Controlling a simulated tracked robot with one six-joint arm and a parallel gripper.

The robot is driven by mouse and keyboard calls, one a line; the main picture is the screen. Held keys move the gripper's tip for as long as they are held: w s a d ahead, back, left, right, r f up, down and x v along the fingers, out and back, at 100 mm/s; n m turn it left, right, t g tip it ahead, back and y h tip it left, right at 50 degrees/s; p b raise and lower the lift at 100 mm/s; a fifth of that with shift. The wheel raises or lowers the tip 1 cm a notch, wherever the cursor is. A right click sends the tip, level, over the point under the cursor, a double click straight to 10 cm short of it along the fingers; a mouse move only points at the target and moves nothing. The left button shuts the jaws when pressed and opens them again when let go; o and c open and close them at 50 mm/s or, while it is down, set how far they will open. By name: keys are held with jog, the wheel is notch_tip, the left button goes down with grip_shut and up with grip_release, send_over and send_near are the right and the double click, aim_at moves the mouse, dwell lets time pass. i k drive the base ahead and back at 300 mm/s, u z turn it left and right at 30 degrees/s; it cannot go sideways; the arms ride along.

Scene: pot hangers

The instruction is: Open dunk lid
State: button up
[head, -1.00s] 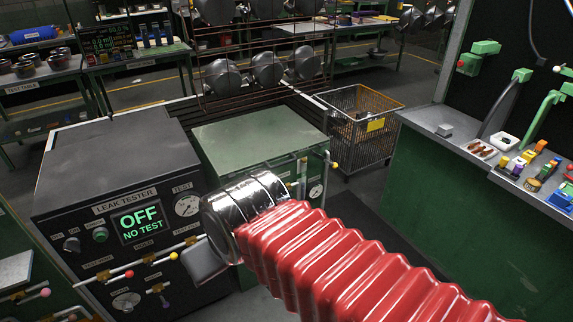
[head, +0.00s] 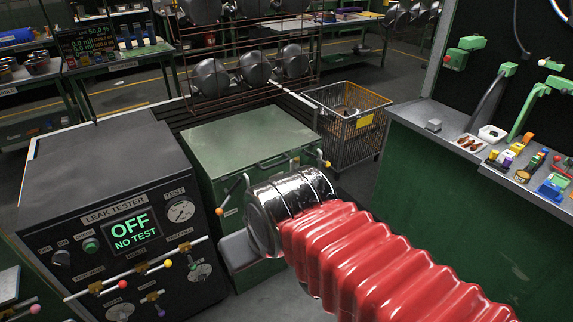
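The dunk lid appears to be the flat green top (head: 250,138) of the green cabinet to the right of the leak tester (head: 112,210). It lies flat and looks closed. My red-sleeved arm reaches in from the lower right and ends in a chrome wrist in front of the cabinet. A grey plate-like part, seemingly my gripper (head: 238,250), shows beyond the wrist, below the left handle. Its fingers are mostly hidden, so its opening is unclear.
The tester screen reads "OFF NO TEST"; its levers stick out in front. A wire basket (head: 350,125) stands right of the cabinet. A rack of metal pots (head: 255,68) is behind it. A green bench (head: 455,200) with small parts on top is at right.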

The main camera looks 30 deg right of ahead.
aim_at(223, 148)
jog(key=u, duration=0.05)
jog(key=i, duration=1)
jog(key=z, duration=0.05)
